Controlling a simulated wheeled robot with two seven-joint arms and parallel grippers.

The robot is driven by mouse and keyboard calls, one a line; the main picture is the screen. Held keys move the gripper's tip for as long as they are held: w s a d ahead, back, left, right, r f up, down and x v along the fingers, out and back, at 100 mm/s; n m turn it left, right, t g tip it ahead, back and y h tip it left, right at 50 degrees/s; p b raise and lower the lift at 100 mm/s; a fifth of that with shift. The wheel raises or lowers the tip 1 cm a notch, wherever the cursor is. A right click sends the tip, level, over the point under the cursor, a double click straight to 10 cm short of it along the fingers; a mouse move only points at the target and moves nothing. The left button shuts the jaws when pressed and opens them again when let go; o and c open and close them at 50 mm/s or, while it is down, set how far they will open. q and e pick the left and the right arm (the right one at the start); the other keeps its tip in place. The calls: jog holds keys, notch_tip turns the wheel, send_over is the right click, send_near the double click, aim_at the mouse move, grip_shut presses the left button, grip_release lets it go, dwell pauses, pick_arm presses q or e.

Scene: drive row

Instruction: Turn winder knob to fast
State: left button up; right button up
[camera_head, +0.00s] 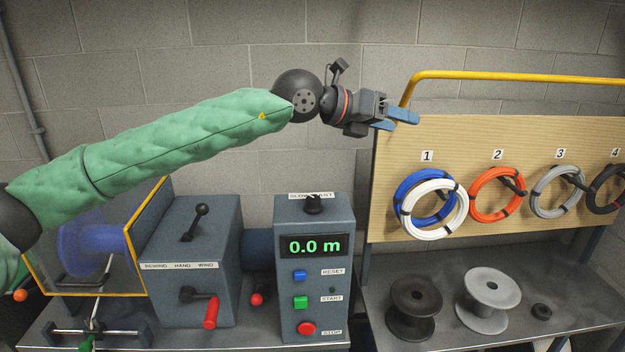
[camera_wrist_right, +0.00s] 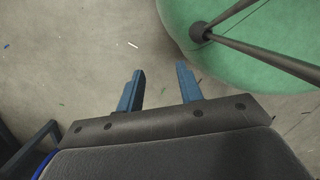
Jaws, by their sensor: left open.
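The winder knob (camera_head: 314,205) is a black knob on top of the blue-grey control box (camera_head: 315,265), beside a white label with SLOW and FAST on it. The knob partly covers the label, and its exact pointing is too small to tell. The box's display (camera_head: 314,246) reads 0.0 m. My left gripper (camera_head: 404,116) is open and empty, above and to the right of the knob, in front of the pegboard's upper left corner. My right gripper (camera_wrist_right: 160,88) shows only in the right wrist view, its blue fingers apart with nothing between them, above the floor.
Left of the control box stands the winder housing (camera_head: 192,245) with a black lever and red-handled crank. Coils hang on the wooden board (camera_head: 480,140) under a yellow rail (camera_head: 510,75). Spools (camera_head: 488,300) stand on the right bench. A green round thing (camera_wrist_right: 250,40) is near my right gripper.

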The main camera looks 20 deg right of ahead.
pick_arm(q)
jog(key=w+a+f+n+t+y, duration=0.1)
jog(key=w+a+f+t+y, duration=0.1)
jog(key=w+f+y, duration=0.3)
jog(key=n+t+y, duration=0.2)
jog(key=n+y, duration=0.3)
jog(key=y, duration=0.2)
send_near(313, 197)
jog(key=f, duration=0.1)
jog(key=p+x, duration=0.4)
jog(key=x, duration=0.1)
jog(key=shift+w+d+f, duration=0.2)
jog(key=shift+f, duration=0.1)
jog(key=shift+p+x, duration=0.45)
jog(key=shift+x, duration=0.45)
pick_arm(e)
jog(key=s+d+f+t, duration=0.1)
jog(key=s+d+t, duration=0.1)
jog(key=s, duration=0.7)
jog(key=shift+f, duration=0.35)
jog(key=shift+s, duration=0.1)
pick_arm(q)
jog(key=shift+m, duration=0.3)
jog(key=c, duration=1)
pick_arm(e)
jog(key=shift+a, duration=0.15)
